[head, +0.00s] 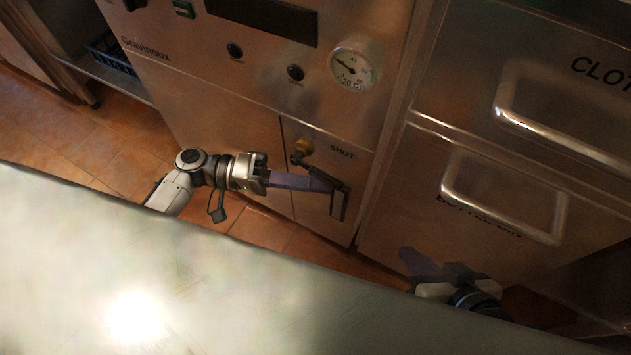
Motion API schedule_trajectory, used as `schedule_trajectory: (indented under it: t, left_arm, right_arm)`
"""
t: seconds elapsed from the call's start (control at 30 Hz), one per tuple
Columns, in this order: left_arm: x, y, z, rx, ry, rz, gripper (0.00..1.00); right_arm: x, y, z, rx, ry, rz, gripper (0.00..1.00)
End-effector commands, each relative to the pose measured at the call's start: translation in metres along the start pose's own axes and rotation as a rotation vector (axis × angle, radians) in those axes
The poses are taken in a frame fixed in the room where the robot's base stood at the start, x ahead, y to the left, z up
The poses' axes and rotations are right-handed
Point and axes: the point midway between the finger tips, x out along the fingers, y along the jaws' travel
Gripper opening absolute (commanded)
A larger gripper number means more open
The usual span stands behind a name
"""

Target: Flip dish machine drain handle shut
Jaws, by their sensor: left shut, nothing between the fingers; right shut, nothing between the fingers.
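The dish machine (215,95) is a steel cabinet at the centre of the head view. The word SHUT is printed on the panel above the bar. My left gripper (325,184) is shut and empty, its purple fingers pointing right, with the tips at the handle's bar near the grip; I cannot tell if they touch. My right gripper (408,255) is shut and empty at the lower right, partly hidden by the counter.
A pale counter (130,270) fills the lower left foreground. Drawers with bar handles (500,195) stand right of the machine. A round gauge (355,64) and two knobs sit above the drain handle. Tiled floor (70,130) is open at the left.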

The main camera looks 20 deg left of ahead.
Motion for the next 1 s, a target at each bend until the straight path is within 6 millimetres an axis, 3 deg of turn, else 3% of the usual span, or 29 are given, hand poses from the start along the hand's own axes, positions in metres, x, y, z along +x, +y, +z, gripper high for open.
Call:
schedule_trajectory:
  t: [1.0]
  left_arm:
    - [0.0003, -0.0041, 0.0005, 0.001, 0.001, 0.002, 0.0]
  right_arm:
    - [0.0037, 0.0002, 0.0031, 0.004, 0.0, -0.004, 0.0]
